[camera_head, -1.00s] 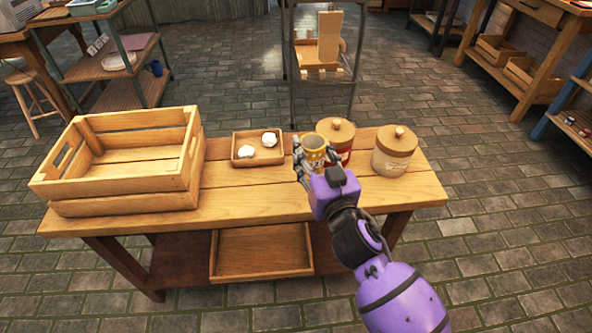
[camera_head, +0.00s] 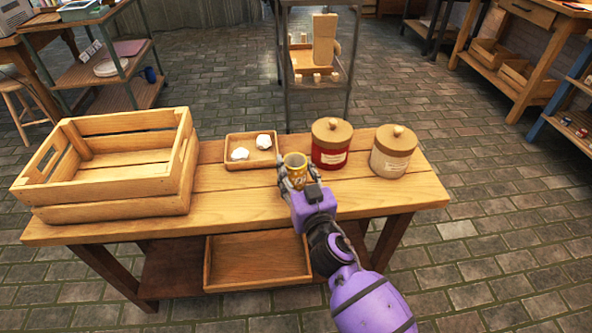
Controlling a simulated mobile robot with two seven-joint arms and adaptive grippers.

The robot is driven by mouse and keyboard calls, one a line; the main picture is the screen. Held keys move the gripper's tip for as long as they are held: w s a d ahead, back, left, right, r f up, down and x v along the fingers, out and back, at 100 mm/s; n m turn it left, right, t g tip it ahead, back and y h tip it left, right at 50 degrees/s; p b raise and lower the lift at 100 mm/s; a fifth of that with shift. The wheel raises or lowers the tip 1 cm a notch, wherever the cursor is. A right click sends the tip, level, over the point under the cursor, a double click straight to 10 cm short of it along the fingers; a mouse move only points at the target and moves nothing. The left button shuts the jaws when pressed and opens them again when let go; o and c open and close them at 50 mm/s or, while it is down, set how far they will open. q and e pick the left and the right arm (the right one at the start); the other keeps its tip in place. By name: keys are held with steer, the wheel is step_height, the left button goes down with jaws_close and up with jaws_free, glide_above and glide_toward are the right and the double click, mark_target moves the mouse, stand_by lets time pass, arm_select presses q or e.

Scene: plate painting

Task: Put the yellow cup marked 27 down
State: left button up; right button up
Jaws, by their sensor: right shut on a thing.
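The yellow cup (camera_head: 296,172) is upright over the middle of the wooden table (camera_head: 250,208), in front of the small tray. My right gripper (camera_head: 295,174) is shut on it, with its fingers around the cup's sides. The cup looks low, at or just above the tabletop; whether its base touches the wood is hidden by the gripper. A marking shows on its side but is too small to read. My left gripper is not in view.
A red jar (camera_head: 331,146) and a cream jar (camera_head: 391,155), both lidded, stand right of the cup. A small tray (camera_head: 232,163) with white lumps lies behind it to the left. A large wooden crate (camera_head: 110,190) fills the table's left end.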

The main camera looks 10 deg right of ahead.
steer(key=shift+f, duration=0.15)
steer(key=o, duration=1.3)
